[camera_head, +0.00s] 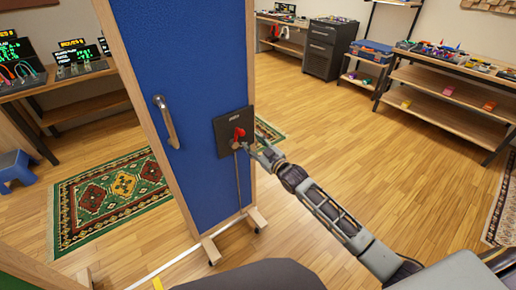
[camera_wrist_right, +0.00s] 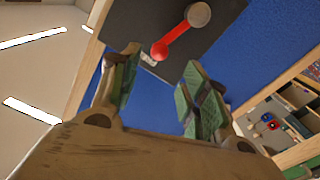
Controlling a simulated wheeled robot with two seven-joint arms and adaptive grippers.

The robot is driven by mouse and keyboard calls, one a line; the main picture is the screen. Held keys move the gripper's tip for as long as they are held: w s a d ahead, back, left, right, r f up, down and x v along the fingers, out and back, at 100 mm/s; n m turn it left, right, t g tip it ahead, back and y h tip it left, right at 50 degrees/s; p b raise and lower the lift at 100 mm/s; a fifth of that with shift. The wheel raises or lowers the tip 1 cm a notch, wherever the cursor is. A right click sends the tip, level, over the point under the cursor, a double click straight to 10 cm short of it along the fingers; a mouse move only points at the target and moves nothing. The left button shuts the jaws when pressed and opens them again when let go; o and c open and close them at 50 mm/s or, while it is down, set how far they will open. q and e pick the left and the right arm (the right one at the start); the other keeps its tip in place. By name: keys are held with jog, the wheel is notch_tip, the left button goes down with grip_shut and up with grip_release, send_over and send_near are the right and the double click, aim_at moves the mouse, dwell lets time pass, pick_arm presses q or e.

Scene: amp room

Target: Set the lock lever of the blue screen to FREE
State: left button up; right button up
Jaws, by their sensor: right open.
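The blue screen (camera_head: 180,60) stands upright in a wooden frame. A dark lock plate (camera_head: 224,146) is fixed on its lower right part. The red lock lever (camera_head: 239,134) sits on this plate. In the right wrist view the lever (camera_wrist_right: 174,40) runs from a grey round pivot (camera_wrist_right: 198,15) down-left to a rounded red tip. A small pale label (camera_wrist_right: 148,59) lies beside the tip; its text is unreadable. My right gripper (camera_wrist_right: 160,62) is open, its green-padded fingers on either side of the lever tip in the picture; I see no contact. My left gripper is not in view.
The screen stands on wheeled feet (camera_head: 210,250). A patterned rug (camera_head: 110,195) lies behind it. Shelves (camera_head: 455,92) stand at the back right, and the wooden floor (camera_head: 350,150) between is clear.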

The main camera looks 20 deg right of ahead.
jog(key=shift+v, duration=1.2)
